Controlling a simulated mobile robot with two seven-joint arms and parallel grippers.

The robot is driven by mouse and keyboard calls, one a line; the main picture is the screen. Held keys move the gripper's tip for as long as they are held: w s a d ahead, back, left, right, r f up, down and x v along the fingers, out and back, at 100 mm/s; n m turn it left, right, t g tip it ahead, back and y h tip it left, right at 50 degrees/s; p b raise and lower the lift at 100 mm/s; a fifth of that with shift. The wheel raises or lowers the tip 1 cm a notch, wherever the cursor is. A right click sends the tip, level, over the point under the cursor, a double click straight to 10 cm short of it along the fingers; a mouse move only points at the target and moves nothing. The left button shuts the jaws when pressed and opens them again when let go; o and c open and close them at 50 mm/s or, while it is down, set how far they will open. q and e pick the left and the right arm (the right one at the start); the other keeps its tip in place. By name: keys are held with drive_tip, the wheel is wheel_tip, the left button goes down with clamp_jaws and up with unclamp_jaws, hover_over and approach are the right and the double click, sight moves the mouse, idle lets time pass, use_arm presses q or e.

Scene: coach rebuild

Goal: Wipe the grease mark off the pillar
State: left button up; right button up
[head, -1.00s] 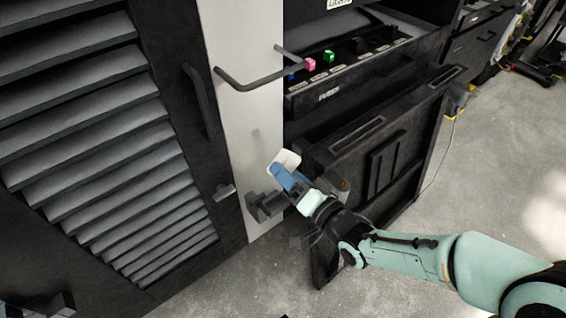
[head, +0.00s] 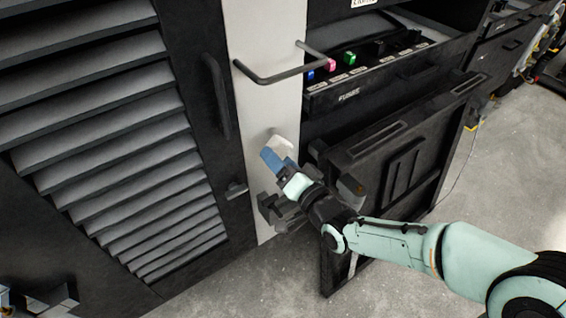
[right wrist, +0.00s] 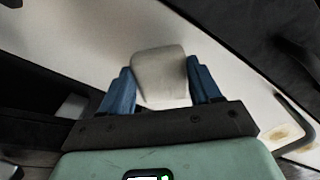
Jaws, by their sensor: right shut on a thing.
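The pillar (head: 262,30) is the white upright strip between the louvred door and the drawer cabinet. My right gripper (head: 281,168) is shut on an off-white pad (head: 281,147), held at the pillar's lower half. In the right wrist view the pad (right wrist: 160,75) sits between the blue fingers. Whether it touches the pillar is not clear. A faint brownish smudge (head: 272,131) shows just above the pad. Brown-yellow stains (right wrist: 283,134) show at the right of the right wrist view, near a dark bar. My left gripper is not in view.
A dark bar handle (head: 268,79) stands out from the pillar above the pad. A louvred door (head: 100,130) is at left. An open drawer (head: 375,75) with coloured fuses and a dark panel (head: 400,165) lie at right. Grey floor (head: 500,190) is clear at right.

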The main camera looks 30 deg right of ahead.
sight(277, 146)
drive_tip(key=shift+w+a+b, duration=0.1)
drive_tip(key=shift+w+b, duration=0.25)
drive_tip(key=shift+w, duration=0.7)
idle(0.5)
drive_tip(key=shift+s+r+p, duration=0.15)
drive_tip(key=shift+r+p, duration=1.25)
drive_tip(key=shift+r, duration=0.65)
drive_tip(key=shift+w+f+b, duration=0.1)
drive_tip(key=shift+w+b, duration=0.1)
drive_tip(key=shift+b, duration=0.15)
wheel_tip(277, 146, down, 2)
drive_tip(key=b, duration=0.2)
drive_tip(key=shift+f+b, duration=0.1)
drive_tip(key=shift+b, duration=0.25)
drive_tip(key=shift+f+p, duration=0.3)
drive_tip(key=shift+f, duration=0.65)
drive_tip(key=shift+s, duration=0.1)
